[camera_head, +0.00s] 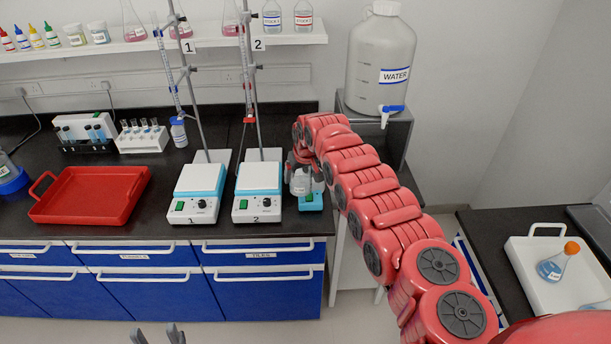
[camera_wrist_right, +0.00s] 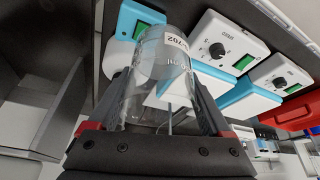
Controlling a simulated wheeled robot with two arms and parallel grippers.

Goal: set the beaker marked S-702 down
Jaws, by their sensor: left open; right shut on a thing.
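The clear beaker marked S-702 (camera_wrist_right: 160,75) is between the fingers of my right gripper (camera_wrist_right: 155,110), which is shut on it; its label shows upside down in the right wrist view. In the head view the beaker (camera_head: 300,183) is at the right end of the black bench, beside hotplate 2 and at a small blue device (camera_head: 312,202). I cannot tell whether it touches that device. My right gripper (camera_head: 299,160) is partly hidden by its red arm there. My left gripper (camera_head: 157,335) is open and empty at the bottom edge, away from the bench.
Hotplate 2 (camera_head: 258,190) and hotplate 1 (camera_head: 197,192) stand left of the beaker, with stands and burettes behind. A red tray (camera_head: 88,195) lies further left. A large water container (camera_head: 380,65) stands on a grey stand behind my right arm. The bench's front edge is close.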

